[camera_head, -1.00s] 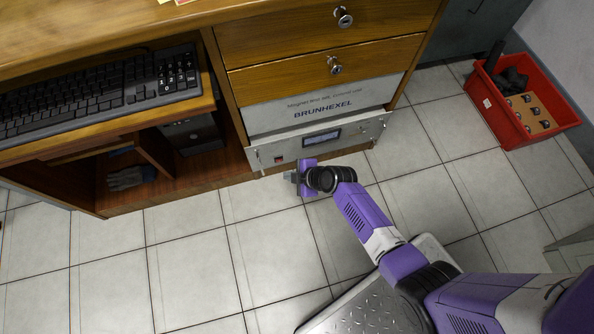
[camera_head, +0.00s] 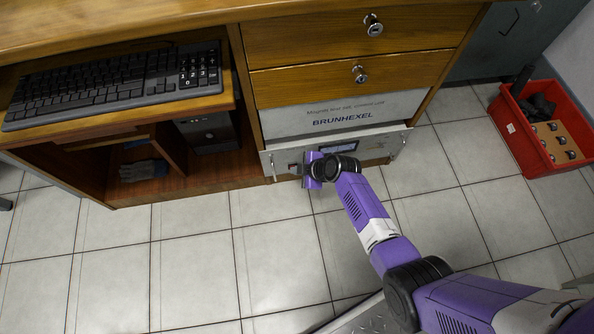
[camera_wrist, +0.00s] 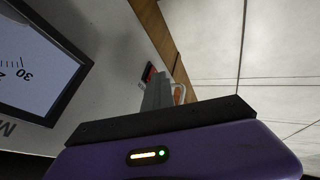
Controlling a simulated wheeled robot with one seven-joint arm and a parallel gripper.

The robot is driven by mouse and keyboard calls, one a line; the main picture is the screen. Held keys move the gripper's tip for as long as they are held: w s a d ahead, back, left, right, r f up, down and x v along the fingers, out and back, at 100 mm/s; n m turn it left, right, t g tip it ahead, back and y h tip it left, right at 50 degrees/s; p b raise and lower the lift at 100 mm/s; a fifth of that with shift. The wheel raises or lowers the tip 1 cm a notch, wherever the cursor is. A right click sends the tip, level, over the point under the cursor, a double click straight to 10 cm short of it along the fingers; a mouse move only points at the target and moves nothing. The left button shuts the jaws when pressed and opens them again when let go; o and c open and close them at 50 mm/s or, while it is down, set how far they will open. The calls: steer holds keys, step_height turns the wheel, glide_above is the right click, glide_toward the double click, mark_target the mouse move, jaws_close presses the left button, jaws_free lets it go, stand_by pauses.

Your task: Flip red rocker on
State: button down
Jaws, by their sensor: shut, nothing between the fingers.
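The red rocker (camera_wrist: 149,72) shows in the wrist view as a small red piece in a dark frame on the grey front panel (camera_wrist: 110,50). My gripper's closed fingers (camera_wrist: 158,92) stand just in front of it and cover part of it; I cannot tell whether they touch it. In the head view my gripper (camera_head: 296,168) is at the lower left of the instrument's front panel (camera_head: 386,144) and hides the rocker. The fingers are shut and empty.
A meter display (camera_wrist: 30,65) lies left of the fingers in the wrist view. A pale handle (camera_wrist: 180,93) stands just right of them. Wooden drawers (camera_head: 350,78) are above the instrument. A red crate (camera_head: 520,130) stands on the floor at right. The tiled floor in front is clear.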

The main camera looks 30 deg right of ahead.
steer(key=shift+w+r, duration=0.1)
steer(key=shift+w, duration=0.05)
steer(key=shift+r, duration=0.1)
steer(key=shift+r+p, duration=0.55)
steer(key=shift+r, duration=0.15)
